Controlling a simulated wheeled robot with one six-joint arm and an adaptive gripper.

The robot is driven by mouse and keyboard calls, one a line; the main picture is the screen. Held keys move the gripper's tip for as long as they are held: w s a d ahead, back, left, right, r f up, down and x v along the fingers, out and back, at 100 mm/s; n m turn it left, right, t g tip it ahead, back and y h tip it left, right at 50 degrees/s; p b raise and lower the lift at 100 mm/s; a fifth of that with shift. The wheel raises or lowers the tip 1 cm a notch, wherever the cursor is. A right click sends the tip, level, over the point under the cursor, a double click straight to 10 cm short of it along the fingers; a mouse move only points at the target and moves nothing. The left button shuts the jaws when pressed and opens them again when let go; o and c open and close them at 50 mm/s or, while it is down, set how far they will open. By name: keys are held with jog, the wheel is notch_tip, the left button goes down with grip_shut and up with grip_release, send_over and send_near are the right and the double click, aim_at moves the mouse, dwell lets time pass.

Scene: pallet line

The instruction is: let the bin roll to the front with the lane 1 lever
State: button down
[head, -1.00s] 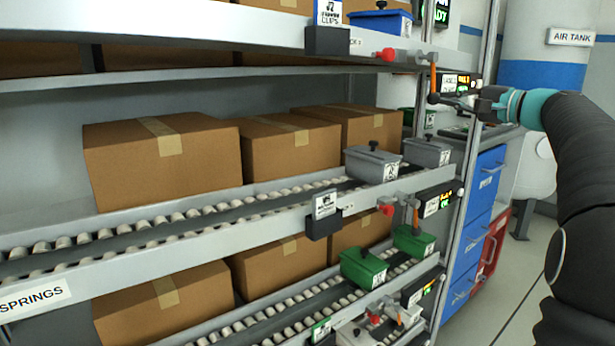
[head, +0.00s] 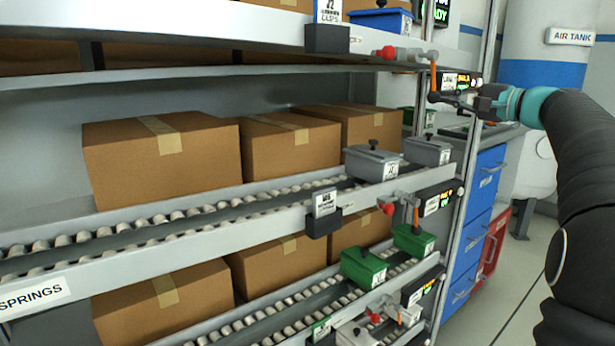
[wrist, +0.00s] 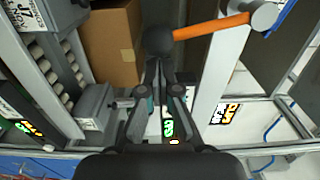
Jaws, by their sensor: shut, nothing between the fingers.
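The top-lane lever is an orange rod (head: 434,77) that hangs down from a grey pivot beside a red knob at the right end of the top shelf. Its dark ball tip (wrist: 158,40) shows in the wrist view. My gripper (head: 457,100) is shut and empty, with its fingertips at the ball and its body to the right. I cannot tell whether they touch. A blue bin (head: 382,20) with a dark knob sits on the top lane, above and left of the lever. The lane number on the small display (head: 456,82) is too small to read.
Grey bins (head: 372,163) sit on the middle roller lane and green bins (head: 363,267) on the lower one, with another orange lever (head: 415,214) between. Brown boxes (head: 160,160) stand behind. Blue drawers (head: 484,195) and an air tank (head: 545,70) stand at the right.

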jog(key=shift+s+a+b, duration=0.9)
jog(key=shift+a, duration=0.2)
jog(key=shift+s+a+b, duration=0.85)
jog(key=shift+a+b, duration=0.05)
jog(key=shift+a, duration=0.2)
send_near(437, 99)
jog(key=shift+w+a+r+b, duration=0.1)
jog(key=shift+w+a+b, duration=0.2)
jog(key=shift+a, duration=0.2)
